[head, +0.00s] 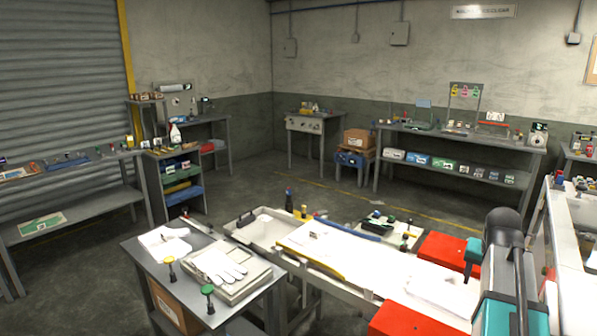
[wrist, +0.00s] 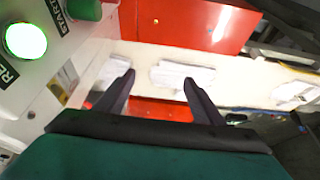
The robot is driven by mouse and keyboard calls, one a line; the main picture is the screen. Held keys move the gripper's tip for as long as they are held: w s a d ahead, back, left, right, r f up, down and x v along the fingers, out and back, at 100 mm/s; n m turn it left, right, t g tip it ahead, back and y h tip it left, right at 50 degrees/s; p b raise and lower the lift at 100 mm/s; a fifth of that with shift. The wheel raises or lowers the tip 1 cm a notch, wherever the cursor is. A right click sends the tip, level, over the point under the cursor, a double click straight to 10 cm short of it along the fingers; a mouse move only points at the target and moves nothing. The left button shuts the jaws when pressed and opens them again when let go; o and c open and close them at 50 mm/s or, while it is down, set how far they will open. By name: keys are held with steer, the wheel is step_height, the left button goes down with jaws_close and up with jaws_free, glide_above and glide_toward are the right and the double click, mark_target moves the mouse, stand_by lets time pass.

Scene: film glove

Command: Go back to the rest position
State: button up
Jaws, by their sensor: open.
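My gripper (wrist: 159,78) shows in the wrist view with its two dark fingers apart and nothing between them. It hangs over a pale conveyor surface (wrist: 135,62) between red machine parts. A white wrapped piece (wrist: 182,75) lies on that surface beyond the fingertips, and another white piece (wrist: 296,93) lies farther right. In the head view, my teal and black arm stands at the lower right, and the gripper fingers cannot be made out there. A white glove (head: 219,267) lies on a grey box on the left table.
Red machine blocks (head: 449,256) flank the conveyor (head: 325,245). In the wrist view, a white panel with a lit green button (wrist: 26,41) is close at the left. A grey table (head: 210,315) stands front left. Open floor (head: 262,187) lies behind.

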steer(key=s+a+f+n+g+y+b, duration=0.1)
steer(key=s+a+f+g+b, duration=0.1)
steer(key=a+f, duration=0.8)
steer(key=s+a+f+n+g+y+b, duration=0.1)
steer(key=s+a+f+b, duration=0.15)
steer(key=f, duration=1.25)
steer(key=s+a+f+n+g+b, duration=0.1)
steer(key=s+a+f+g, duration=0.1)
steer(key=a+f, duration=0.8)
steer(key=s+a+f+n+g+b, duration=0.1)
steer(key=s+a+f, duration=0.2)
steer(key=s+f, duration=0.6)
steer(key=s+a+f+n+g+b, duration=0.1)
steer(key=s+a+f+n+b, duration=0.1)
steer(key=s+f, duration=0.8)
steer(key=s+a+f+n+g+b, duration=0.1)
steer(key=s+a+f, duration=0.4)
steer(key=s+f, duration=0.4)
steer(key=shift+s+f+n+g+y, duration=0.3)
steer(key=shift+f+g+y, duration=0.1)
steer(key=shift+f, duration=0.25)
steer(key=shift+a, duration=0.1)
